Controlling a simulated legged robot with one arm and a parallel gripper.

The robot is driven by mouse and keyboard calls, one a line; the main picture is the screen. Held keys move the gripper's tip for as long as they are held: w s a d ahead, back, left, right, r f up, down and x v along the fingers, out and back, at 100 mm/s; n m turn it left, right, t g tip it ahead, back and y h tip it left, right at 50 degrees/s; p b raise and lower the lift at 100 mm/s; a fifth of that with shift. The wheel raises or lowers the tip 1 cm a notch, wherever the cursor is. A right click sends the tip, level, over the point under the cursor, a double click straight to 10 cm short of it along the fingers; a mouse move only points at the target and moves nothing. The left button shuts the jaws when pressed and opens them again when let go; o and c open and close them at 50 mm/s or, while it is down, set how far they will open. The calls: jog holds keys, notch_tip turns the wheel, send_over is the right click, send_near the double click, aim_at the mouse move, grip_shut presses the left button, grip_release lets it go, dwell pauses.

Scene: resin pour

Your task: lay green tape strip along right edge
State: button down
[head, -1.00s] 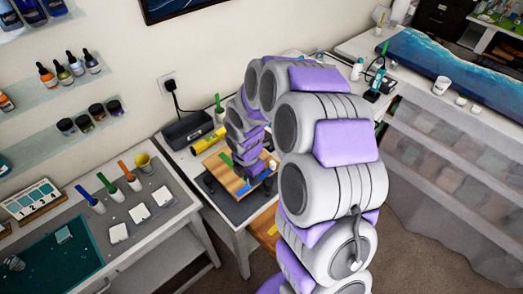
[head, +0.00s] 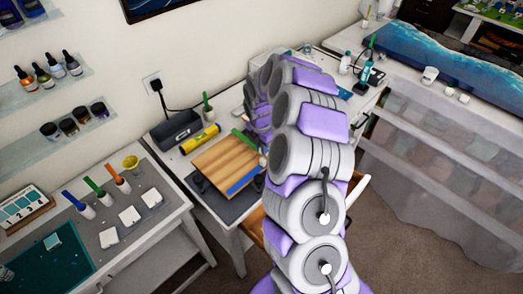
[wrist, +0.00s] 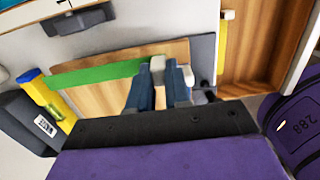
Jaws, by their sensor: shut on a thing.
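A square wooden board (head: 222,165) lies on a dark mat (head: 232,207) on the small white table. A blue strip (head: 243,180) runs along its lower right side in the head view. The green tape strip (head: 243,138) shows by the board's upper right side, partly hidden by my arm. In the wrist view, the green tape strip (wrist: 98,73) stretches across the board (wrist: 103,100), its right end at my gripper (wrist: 160,78). The fingers are shut on that end. I cannot tell whether the strip touches the board.
A yellow roll (head: 200,138) and a grey box (head: 176,128) stand behind the board. An open wooden drawer (wrist: 252,40) with a yellow piece (wrist: 222,40) lies to the right in the wrist view. A bench with brushes and white tiles (head: 130,215) stands left.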

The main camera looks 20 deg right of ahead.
jog(key=shift+d+f, duration=0.25)
jog(key=shift+f, duration=1)
jog(key=shift+a, duration=0.1)
jog(key=shift+a, duration=0.1)
jog(key=shift+a, duration=0.1)
jog(key=c, duration=1.3)
grip_release()
jog(key=shift+a, duration=0.1)
jog(key=shift+o, duration=1)
jog(key=shift+d, duration=0.2)
